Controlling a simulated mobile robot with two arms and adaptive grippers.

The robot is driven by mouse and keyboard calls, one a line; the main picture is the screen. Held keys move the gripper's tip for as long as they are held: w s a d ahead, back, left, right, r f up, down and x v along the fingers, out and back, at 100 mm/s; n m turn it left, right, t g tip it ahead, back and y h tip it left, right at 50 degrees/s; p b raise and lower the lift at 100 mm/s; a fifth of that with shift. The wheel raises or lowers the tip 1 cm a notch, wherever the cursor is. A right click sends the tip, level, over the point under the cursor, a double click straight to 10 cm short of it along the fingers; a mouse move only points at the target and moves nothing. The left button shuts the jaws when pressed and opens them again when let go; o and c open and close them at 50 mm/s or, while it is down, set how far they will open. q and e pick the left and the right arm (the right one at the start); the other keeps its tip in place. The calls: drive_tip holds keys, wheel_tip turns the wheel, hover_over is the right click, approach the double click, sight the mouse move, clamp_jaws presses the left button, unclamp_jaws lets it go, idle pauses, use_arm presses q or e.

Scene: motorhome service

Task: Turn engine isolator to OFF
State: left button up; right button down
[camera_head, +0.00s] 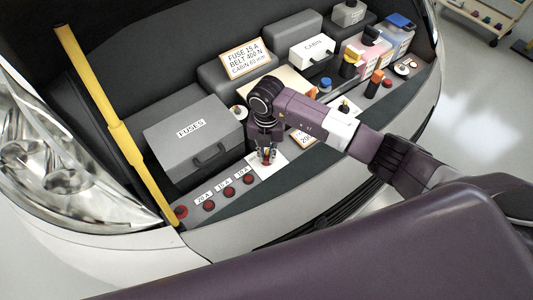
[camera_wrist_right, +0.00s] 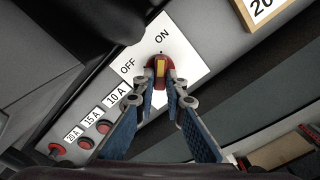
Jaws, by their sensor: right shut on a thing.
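The engine isolator is a red knob with a yellow bar (camera_wrist_right: 160,70) on a white plate (camera_wrist_right: 185,38) marked OFF and ON. In the right wrist view the yellow bar points up the picture, toward the ON label and a small dot. My right gripper (camera_wrist_right: 161,82) is shut on the knob, one finger on each side. In the head view my right gripper (camera_head: 267,157) reaches down onto the white plate (camera_head: 272,168), and its fingers hide most of the knob. My left gripper is not in view.
Red knobs (camera_head: 229,190) labelled 10 A, 15 A and 20 A sit left of the plate. A grey FUSES box (camera_head: 195,140) stands behind. A yellow bar (camera_head: 115,125) props up at the left. A CABIN box (camera_head: 312,49) and bottles stand further right.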

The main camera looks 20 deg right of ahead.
drive_tip(key=shift+w+d+f+n+b, duration=0.1)
drive_tip(key=shift+f+n+b, duration=0.05)
drive_tip(key=shift+n+b, duration=1)
drive_tip(key=n+b, duration=0.4)
drive_tip(key=b, duration=0.1)
drive_tip(key=n+b, duration=0.9)
drive_tip(key=b, duration=0.2)
drive_tip(key=shift+w+d+n, duration=0.1)
drive_tip(key=shift+d+n, duration=0.2)
drive_tip(key=shift+n, duration=0.05)
drive_tip(key=shift+n+b, duration=1)
drive_tip(key=shift+b, duration=0.05)
drive_tip(key=shift+r, duration=0.2)
drive_tip(key=c, duration=2)
unclamp_jaws()
drive_tip(key=shift+r, duration=0.1)
wheel_tip(320, 180, up, 12)
drive_tip(key=shift+f, duration=0.1)
